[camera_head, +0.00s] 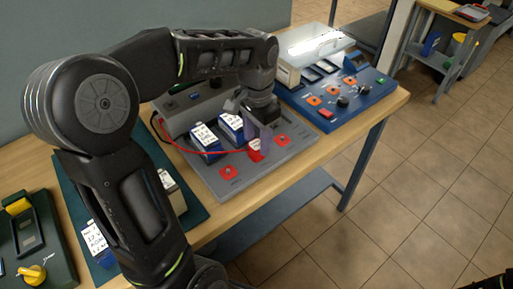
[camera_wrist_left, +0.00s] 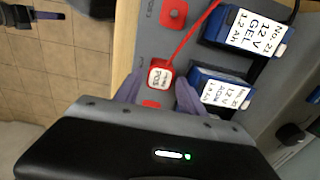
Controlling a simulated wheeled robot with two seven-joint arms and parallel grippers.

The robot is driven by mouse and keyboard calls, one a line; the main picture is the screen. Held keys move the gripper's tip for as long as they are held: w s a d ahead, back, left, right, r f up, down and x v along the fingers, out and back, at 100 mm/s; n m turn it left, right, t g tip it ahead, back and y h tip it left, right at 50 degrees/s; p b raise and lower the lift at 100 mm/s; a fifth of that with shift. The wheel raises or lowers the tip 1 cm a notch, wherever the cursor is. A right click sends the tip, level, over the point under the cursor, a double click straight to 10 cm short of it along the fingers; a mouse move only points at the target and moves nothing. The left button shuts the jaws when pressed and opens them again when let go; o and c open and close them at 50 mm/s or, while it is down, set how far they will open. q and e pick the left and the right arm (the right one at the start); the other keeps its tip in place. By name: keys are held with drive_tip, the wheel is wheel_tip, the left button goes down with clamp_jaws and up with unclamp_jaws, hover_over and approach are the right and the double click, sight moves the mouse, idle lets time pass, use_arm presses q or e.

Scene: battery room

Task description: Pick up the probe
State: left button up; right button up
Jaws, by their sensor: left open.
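The probe (camera_head: 255,149) is a small red block with a white label, on a red cable, at the grey tester's (camera_head: 238,188) right part. In the left wrist view the probe (camera_wrist_left: 160,76) shows between the tips of the two purple fingers. My left gripper (camera_head: 264,135) points down over it, and the fingers hide part of it in the head view. The gripper (camera_wrist_left: 158,92) is open, with a finger to each side of the probe. I cannot tell whether either finger touches it.
Two blue batteries (camera_head: 206,142) stand on the grey tester, close beside the fingers. The red cable (camera_head: 203,152) runs left across the tester. A blue panel (camera_head: 350,97) with a lidded unit stands to the right. A green mat (camera_head: 66,169) lies at left, partly behind my arm.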

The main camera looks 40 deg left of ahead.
sight(256, 144)
use_arm(q)
wheel_tip(256, 144, down, 3)
drive_tip(key=shift+f, duration=0.15)
drive_tip(key=shift+c, duration=0.6)
clamp_jaws()
